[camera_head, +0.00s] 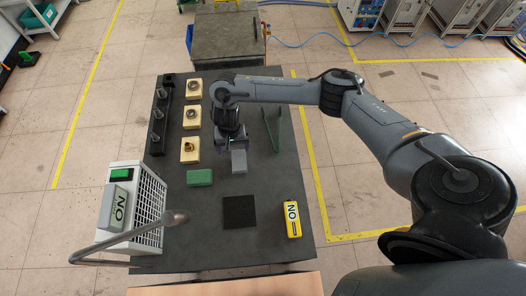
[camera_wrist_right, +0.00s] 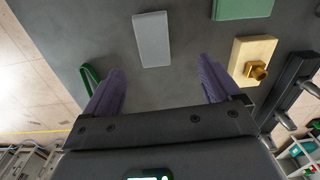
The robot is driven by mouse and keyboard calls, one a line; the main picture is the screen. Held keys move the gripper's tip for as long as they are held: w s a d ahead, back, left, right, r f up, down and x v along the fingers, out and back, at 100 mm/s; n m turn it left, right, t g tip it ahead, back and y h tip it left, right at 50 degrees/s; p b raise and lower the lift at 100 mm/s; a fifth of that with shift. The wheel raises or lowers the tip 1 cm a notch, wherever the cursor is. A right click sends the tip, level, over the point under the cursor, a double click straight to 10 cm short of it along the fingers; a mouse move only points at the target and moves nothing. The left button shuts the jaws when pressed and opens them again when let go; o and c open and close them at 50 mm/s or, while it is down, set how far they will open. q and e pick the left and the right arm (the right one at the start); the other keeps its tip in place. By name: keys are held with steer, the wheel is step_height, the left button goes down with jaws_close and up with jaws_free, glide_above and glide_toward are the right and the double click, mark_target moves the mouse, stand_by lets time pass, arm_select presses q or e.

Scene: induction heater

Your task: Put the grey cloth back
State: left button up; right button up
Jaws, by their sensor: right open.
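The grey cloth (camera_head: 239,161), a small flat grey rectangle, lies on the dark table (camera_head: 275,225) near its middle. In the right wrist view the grey cloth (camera_wrist_right: 152,39) lies flat, ahead of the fingertips and between their lines. My right gripper (camera_wrist_right: 158,72) is open with nothing between its purple-grey fingers. In the head view my right gripper (camera_head: 231,140) is over the table just behind the cloth, apart from it as far as I can tell. A black square (camera_head: 239,212) lies nearer the front edge. My left gripper is not in view.
A green block-like piece (camera_head: 200,178) lies left of the cloth. Yellow blocks (camera_head: 190,149) with metal parts and a black rack (camera_head: 158,118) stand farther left. A green triangular frame (camera_head: 273,128) is at right. A white heater (camera_head: 132,207) and a yellow control box (camera_head: 292,219) flank the front.

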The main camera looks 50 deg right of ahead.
steer(key=s+a+n+t+y, duration=0.25)
steer(key=a+n, duration=0.25)
steer(key=a, duration=0.8)
steer(key=s+a+n+t+y, duration=0.25)
steer(key=s+a+n, duration=0.2)
steer(key=a, duration=0.85)
steer(key=s+d+r+g+h, duration=0.1)
steer(key=s+d+r+h, duration=0.1)
steer(key=s+d, duration=0.6)
steer(key=s+d+r+n+h, duration=0.1)
steer(key=s+d+r+h, duration=0.1)
steer(key=s+d, duration=0.6)
steer(key=shift+d+r+g+h, duration=0.4)
steer(key=shift+d+h, duration=0.1)
steer(key=shift+d, duration=0.35)
steer(key=shift+w, duration=0.1)
